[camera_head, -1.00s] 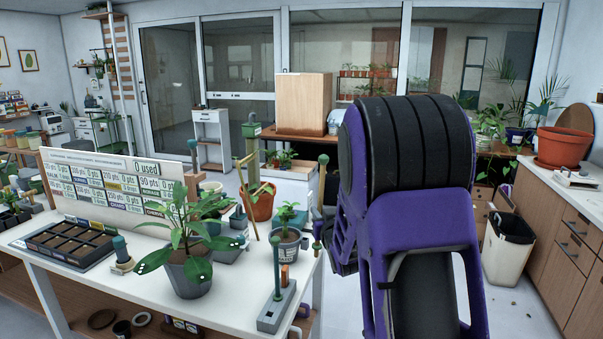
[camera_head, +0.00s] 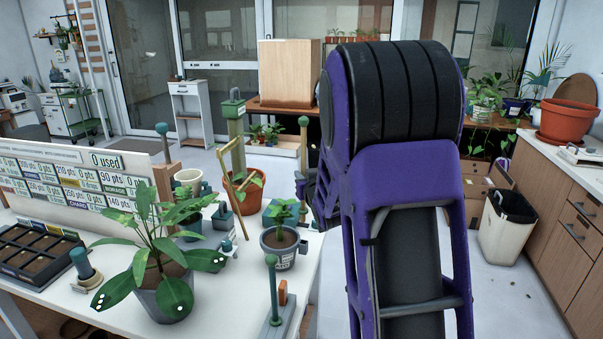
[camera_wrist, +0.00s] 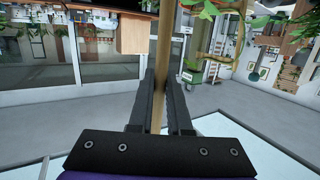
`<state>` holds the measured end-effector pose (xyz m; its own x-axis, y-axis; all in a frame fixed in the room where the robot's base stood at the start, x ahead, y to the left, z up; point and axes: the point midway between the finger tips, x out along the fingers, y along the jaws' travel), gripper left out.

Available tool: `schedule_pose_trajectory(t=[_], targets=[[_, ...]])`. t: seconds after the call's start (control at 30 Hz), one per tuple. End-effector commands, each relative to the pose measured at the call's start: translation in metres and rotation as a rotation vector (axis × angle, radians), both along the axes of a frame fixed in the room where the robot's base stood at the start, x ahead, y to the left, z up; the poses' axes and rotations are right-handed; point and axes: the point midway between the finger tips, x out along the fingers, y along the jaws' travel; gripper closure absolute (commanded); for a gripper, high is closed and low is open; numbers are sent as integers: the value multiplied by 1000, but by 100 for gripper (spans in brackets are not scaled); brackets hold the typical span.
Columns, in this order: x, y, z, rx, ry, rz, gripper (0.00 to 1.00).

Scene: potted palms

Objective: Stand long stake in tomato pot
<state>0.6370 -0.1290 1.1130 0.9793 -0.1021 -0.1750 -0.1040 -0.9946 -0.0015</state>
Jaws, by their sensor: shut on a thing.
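My gripper is shut on a long tan wooden stake (camera_wrist: 163,35), which runs between the fingers in the wrist view, where the gripper (camera_wrist: 163,88) is closest. In the head view the stake (camera_head: 303,150) stands upright with a teal cap, and my purple arm hides most of the gripper. A small grey pot (camera_head: 283,256) with a label ending in "ATO", dark soil and a small green plant stands on the white table's right side, below and left of the stake. The stake's lower end is not clearly visible.
A large leafy plant in a grey pot (camera_head: 166,296) stands left on the white table (camera_head: 235,290). A shorter teal-capped stake stands in a grey block (camera_head: 284,318). A terracotta pot (camera_head: 250,193) with a wooden frame stands behind.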

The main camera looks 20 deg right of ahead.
Motion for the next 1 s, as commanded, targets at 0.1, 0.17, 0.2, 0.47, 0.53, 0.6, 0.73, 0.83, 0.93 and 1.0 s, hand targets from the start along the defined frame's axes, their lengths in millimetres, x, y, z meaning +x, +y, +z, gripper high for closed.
schedule_pose_trajectory(t=[0.1, 0.17, 0.2, 0.47, 0.53, 0.6, 0.73, 0.83, 0.93, 1.0], targets=[[0, 0, 0, 0, -1, 0, 100], [0, 0, 0, 0, -1, 0, 100], [0, 0, 0, 0, -1, 0, 100], [-2, 0, -1, -2, -2, 0, 100], [-2, 0, -9, -1, 0, 0, 100], [-2, 0, -17, -1, 1, 0, 100], [-2, 0, -32, -1, 1, 0, 100], [-2, 0, -43, -2, 0, 0, 100], [-2, 0, -52, -2, 0, 1, 100], [-2, 0, -55, -2, 0, 1, 100]])
